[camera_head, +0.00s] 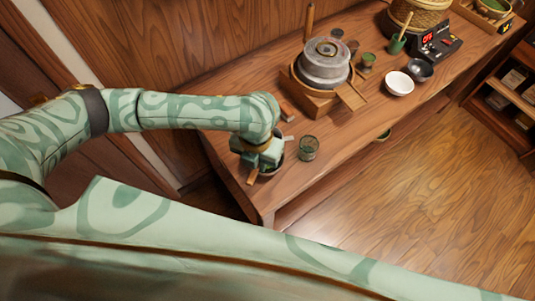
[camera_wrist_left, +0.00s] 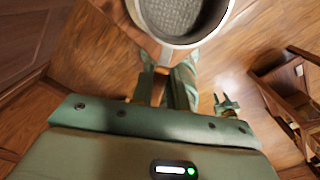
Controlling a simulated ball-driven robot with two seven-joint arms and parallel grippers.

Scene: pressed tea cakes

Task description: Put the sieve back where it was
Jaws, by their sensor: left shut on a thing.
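My left gripper (camera_head: 265,158) is over the near left end of the wooden table. In the left wrist view it (camera_wrist_left: 161,72) is shut on the sieve (camera_wrist_left: 184,14), a round metal rim with a fine grey mesh inside. The sieve extends ahead of the fingers, and its far side is cut off by the picture's top edge. In the head view the hand largely hides the sieve, and I cannot tell whether it touches the tabletop. My right gripper is not in view.
Further back are a grey stone mill (camera_head: 324,63) on a wooden base, a white bowl (camera_head: 399,83), a dark bowl (camera_head: 420,70) and a black scale (camera_head: 437,42). Some tabletop right of the jar is clear.

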